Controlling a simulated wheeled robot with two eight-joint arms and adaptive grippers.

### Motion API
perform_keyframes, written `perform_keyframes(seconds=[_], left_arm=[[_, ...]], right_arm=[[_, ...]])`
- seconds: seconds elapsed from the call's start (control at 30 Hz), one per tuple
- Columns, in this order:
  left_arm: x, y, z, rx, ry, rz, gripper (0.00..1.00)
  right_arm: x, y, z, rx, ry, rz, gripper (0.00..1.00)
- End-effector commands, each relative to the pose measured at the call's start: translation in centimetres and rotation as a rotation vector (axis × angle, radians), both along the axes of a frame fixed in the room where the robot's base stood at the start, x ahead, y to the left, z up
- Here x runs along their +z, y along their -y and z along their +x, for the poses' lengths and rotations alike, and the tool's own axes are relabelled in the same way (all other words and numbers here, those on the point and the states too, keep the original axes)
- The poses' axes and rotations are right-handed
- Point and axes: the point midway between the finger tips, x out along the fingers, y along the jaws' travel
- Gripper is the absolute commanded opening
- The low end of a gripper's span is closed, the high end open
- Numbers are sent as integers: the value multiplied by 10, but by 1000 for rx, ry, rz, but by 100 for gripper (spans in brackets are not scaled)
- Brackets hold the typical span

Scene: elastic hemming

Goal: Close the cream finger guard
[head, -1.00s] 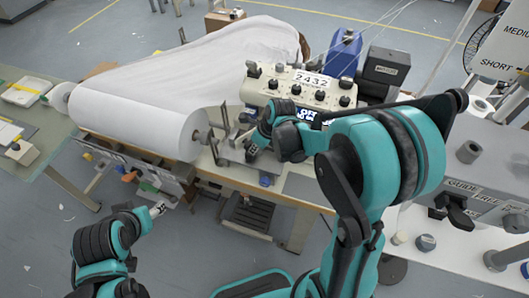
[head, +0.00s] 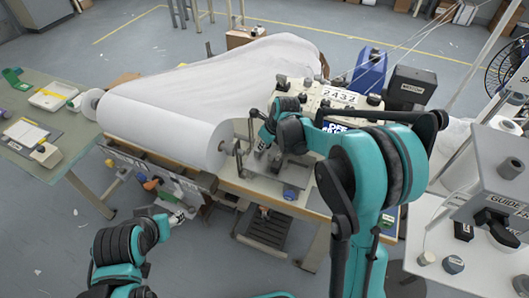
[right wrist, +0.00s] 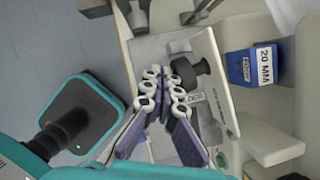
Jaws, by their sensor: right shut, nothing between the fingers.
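My right gripper (head: 262,150) is over the front of the cream machine (head: 335,92), beside the end of the white roll. In the right wrist view its fingers (right wrist: 165,80) are shut and empty, with the tips over a pale metal bed. A dark knob (right wrist: 188,72) is just right of the tips. A pale panel with dark lettering (right wrist: 217,88) stands right of the knob. It may be the cream finger guard, but I cannot tell for sure, nor how far it is closed. My left gripper (head: 178,216) is low in front of the table, with its fingers too small to judge.
A blue block marked 20 MM (right wrist: 250,67) is right of the panel. The white fabric roll (head: 165,125) fills the table's left side. A green side table (head: 70,120) is at left. A grey guide unit (head: 495,190) stands at right. Floor in front is partly open.

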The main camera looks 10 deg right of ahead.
Motion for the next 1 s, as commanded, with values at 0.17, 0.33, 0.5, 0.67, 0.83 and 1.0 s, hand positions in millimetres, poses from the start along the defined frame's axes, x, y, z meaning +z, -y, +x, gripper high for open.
perform_keyframes(seconds=[0.17,0.33,0.5,0.67,0.83,1.0], left_arm=[[-1,0,0,0,0,0,55],[-1,0,0,0,0,0,55],[-1,0,0,0,0,0,55],[-1,0,0,0,0,0,55],[-1,0,0,0,0,0,55],[-2,0,0,0,0,0,55]], right_arm=[[0,-1,10,3,0,0,0],[0,-1,16,3,0,0,0],[0,-1,18,3,0,0,0],[0,-1,18,3,0,0,0],[0,-1,18,3,0,0,0],[0,0,17,3,0,0,0]])
